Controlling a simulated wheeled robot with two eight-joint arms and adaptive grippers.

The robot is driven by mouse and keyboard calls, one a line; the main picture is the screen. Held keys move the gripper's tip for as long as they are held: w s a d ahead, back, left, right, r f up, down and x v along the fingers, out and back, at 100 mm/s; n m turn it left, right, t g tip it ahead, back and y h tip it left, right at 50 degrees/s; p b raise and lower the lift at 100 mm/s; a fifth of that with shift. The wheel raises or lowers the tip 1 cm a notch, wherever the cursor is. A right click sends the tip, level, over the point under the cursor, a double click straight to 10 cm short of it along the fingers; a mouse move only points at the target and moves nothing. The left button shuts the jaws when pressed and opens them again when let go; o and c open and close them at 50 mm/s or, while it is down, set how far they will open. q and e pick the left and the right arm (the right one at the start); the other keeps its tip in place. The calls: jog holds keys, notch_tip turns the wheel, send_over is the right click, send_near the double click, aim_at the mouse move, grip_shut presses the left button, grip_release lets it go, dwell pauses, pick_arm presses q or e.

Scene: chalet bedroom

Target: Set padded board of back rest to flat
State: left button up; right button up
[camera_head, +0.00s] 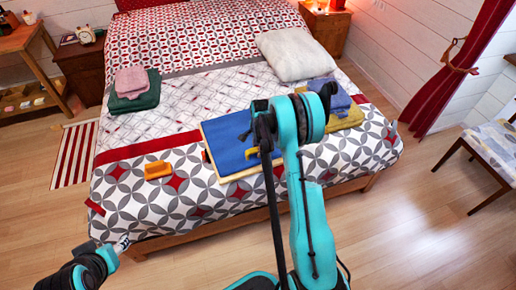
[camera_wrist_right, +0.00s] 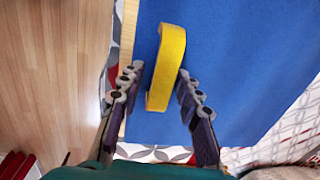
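The padded board (camera_head: 226,137) is blue with a pale wooden edge and rests on the bed, partly hidden behind my right arm. I cannot tell its exact tilt. It fills much of the right wrist view (camera_wrist_right: 235,60). A yellow handle (camera_wrist_right: 167,60) stands out on its blue face, near the wooden edge. My right gripper (camera_wrist_right: 160,74) is open, with one finger on each side of the handle; contact is not clear. In the head view my arm hides most of this gripper. My left gripper (camera_head: 122,243) is low at the left, away from the board; its finger opening is unclear.
An orange object (camera_head: 157,170) lies on the bed (camera_head: 150,207) left of the board. Folded pink and green cloths (camera_head: 133,97) lie farther back, and a white pillow (camera_head: 292,53) lies behind my arm. A chair (camera_head: 492,150) stands at the right. The floor (camera_head: 400,235) in front is clear.

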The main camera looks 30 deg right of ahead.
notch_tip(320, 180, up, 12)
jog(key=s, duration=0.1)
dwell(0.4)
jog(key=shift+s+a, duration=0.1)
jog(key=shift+a, duration=0.05)
jog(key=s+a+r+n+t, duration=0.1)
jog(key=s+a+r+n, duration=0.4)
jog(key=a+r, duration=0.25)
jog(key=s+a+r+n+t, duration=0.2)
jog(key=s+a+n, duration=0.4)
jog(key=s, duration=0.3)
jog(key=s+a+r+n+t, duration=0.2)
jog(key=s+a+n+t, duration=0.1)
jog(key=s+a+n, duration=0.3)
jog(key=s+n, duration=0.2)
jog(key=s, duration=0.1)
jog(key=shift+a+n, duration=0.35)
jog(key=shift+n, duration=0.05)
